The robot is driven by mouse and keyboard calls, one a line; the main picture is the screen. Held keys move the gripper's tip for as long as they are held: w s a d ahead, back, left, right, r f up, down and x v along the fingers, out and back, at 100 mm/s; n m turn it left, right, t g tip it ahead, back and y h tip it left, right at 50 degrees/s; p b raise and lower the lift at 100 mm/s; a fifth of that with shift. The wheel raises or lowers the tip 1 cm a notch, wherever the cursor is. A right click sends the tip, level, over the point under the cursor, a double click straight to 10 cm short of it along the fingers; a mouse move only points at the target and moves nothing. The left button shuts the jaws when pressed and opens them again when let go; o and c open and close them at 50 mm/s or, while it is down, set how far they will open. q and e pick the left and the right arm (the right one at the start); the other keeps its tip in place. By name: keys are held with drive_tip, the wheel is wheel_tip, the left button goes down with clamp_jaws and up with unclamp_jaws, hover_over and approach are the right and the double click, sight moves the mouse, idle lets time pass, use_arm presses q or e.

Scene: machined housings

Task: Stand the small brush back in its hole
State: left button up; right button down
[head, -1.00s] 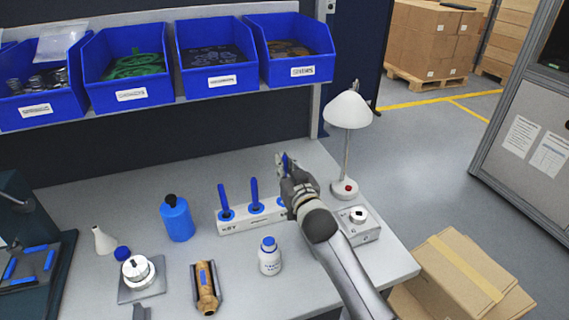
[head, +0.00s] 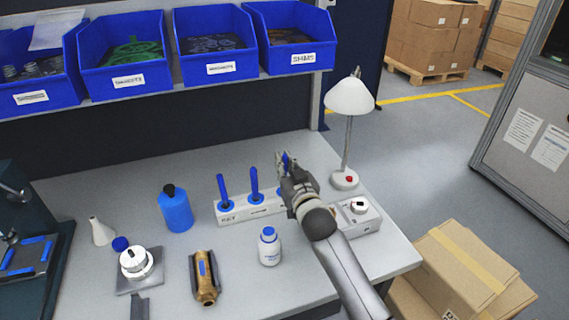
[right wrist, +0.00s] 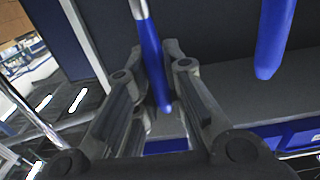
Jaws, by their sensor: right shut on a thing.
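My right gripper (head: 287,166) is shut on a small brush with a blue handle (head: 286,160), above the right end of the white block (head: 240,216). In the right wrist view the brush (right wrist: 152,50) runs between the fingers (right wrist: 160,85), with a silver part at its top. The block has blue-ringed holes. Two blue-handled tools, left (head: 222,190) and middle (head: 254,184), stand in it. At its right end a bit of blue shows, mostly hidden by my gripper. Another blue handle (right wrist: 273,40) shows in the right wrist view. My left gripper is not in view.
A lamp (head: 349,98) and a grey box with a knob (head: 359,207) stand right of my gripper. Blue bins (head: 208,45) hang behind.

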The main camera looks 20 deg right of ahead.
drive_tip(key=shift+p, duration=0.35)
idle(0.4)
drive_tip(key=shift+f+b, duration=1)
drive_tip(key=shift+f, duration=0.6)
idle(0.9)
drive_tip(key=c, duration=1.4)
unclamp_jaws()
drive_tip(key=s, duration=1.2)
drive_tip(key=shift+d, duration=0.2)
